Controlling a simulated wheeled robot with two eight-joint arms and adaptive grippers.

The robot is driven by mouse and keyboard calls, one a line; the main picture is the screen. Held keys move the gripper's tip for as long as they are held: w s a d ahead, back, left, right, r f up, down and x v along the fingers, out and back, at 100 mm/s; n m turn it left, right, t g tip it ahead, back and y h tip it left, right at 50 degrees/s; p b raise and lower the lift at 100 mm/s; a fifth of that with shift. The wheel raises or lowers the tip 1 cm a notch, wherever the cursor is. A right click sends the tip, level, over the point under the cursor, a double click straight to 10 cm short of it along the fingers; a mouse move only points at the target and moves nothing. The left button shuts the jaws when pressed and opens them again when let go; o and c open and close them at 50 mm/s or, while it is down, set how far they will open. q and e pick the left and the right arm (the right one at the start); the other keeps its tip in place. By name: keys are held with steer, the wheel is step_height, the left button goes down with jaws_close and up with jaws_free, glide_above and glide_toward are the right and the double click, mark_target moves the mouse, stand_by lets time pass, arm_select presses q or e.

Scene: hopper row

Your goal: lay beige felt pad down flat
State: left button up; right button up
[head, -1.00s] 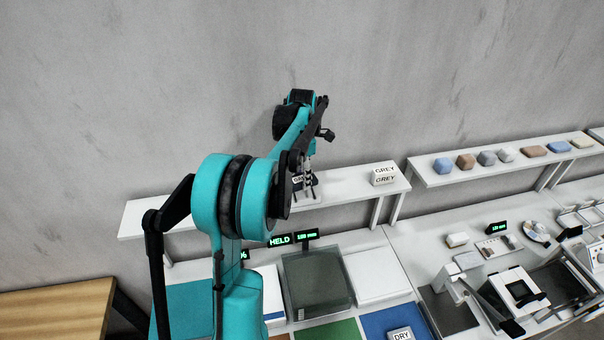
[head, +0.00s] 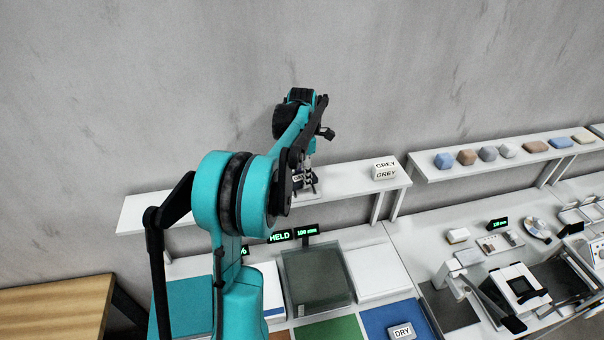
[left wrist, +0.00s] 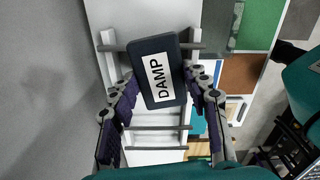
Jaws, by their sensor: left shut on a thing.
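My left gripper (head: 306,180) is over the white wall shelf, left of a white block marked GREY (head: 385,170). In the left wrist view its two fingers (left wrist: 166,92) stand either side of a dark block with a white DAMP label (left wrist: 160,70). The gripper is shut on this block, which sits slightly tilted between the fingers. In the head view the arm hides most of it. I cannot pick out a beige felt pad for certain in either view. My right gripper is not in view.
A white shelf (head: 350,180) runs along the grey wall. Below are a green mat (head: 330,330), a blue mat (head: 380,318) with a DRY block (head: 401,331), and a glassy dark plate (head: 318,280). Several coloured lumps stand on the right shelf (head: 440,179). A wooden table (head: 50,310) is left.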

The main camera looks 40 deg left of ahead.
arm_select(q)
steer(key=o, duration=1.1)
step_height(320, 180, up, 12)
steer(key=shift+f, duration=0.1)
stand_by(0.5)
